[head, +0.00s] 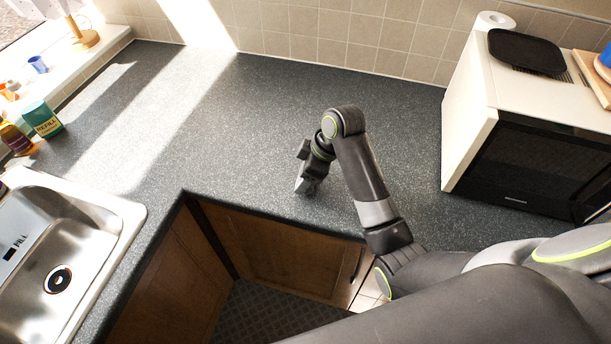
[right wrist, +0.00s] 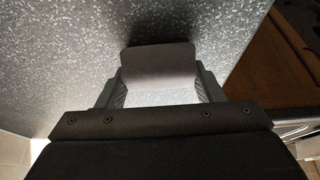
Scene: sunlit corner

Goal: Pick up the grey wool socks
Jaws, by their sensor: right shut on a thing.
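My right gripper (head: 307,178) reaches down to the worktop near its front edge, left of the microwave. In the right wrist view its two fingers (right wrist: 160,88) are shut on a dark grey, finely textured flat piece, which I take to be the grey wool socks (right wrist: 160,62). The piece spans the fingertips, just over or on the worktop; I cannot tell if it touches. In the head view the gripper mostly hides what it holds. My left gripper is not in view.
The dark speckled worktop (head: 230,125) is clear around the gripper. A white microwave (head: 470,125) with a black tray (head: 525,50) on top stands right. A steel sink (head: 90,215) is at left, with a green box (head: 43,120) and bottle (head: 17,138) behind. Wooden cupboards (head: 280,245) lie below the front edge.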

